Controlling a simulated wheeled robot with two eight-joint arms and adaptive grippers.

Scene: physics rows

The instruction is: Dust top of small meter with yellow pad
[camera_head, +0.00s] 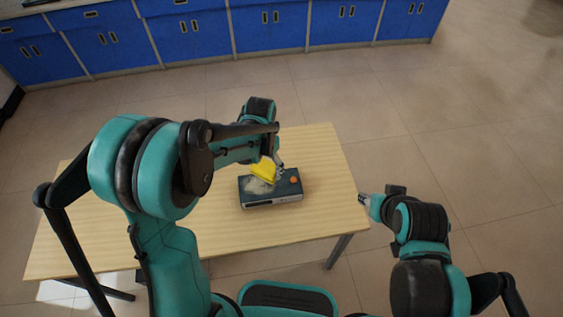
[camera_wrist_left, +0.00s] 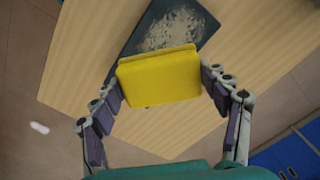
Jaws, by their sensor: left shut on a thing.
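The small meter (camera_head: 272,202) is a dark flat box lying on the wooden table. Its top (camera_wrist_left: 150,30) carries a pale dusty patch, and an orange round spot shows at its right end in the head view. My left gripper (camera_head: 274,167) is shut on the yellow pad (camera_head: 264,170), which also shows between the fingers in the left wrist view (camera_wrist_left: 158,77). The pad is over the meter's far edge; I cannot tell whether it touches the top. My right gripper (camera_head: 363,199) is off the table's right edge, and its jaws are too small to read.
The table (camera_head: 315,160) is otherwise bare, with free room around the meter. Blue cabinets (camera_head: 265,28) stand along the far wall. Open tiled floor (camera_head: 430,120) lies to the right. My left arm covers part of the table's left side.

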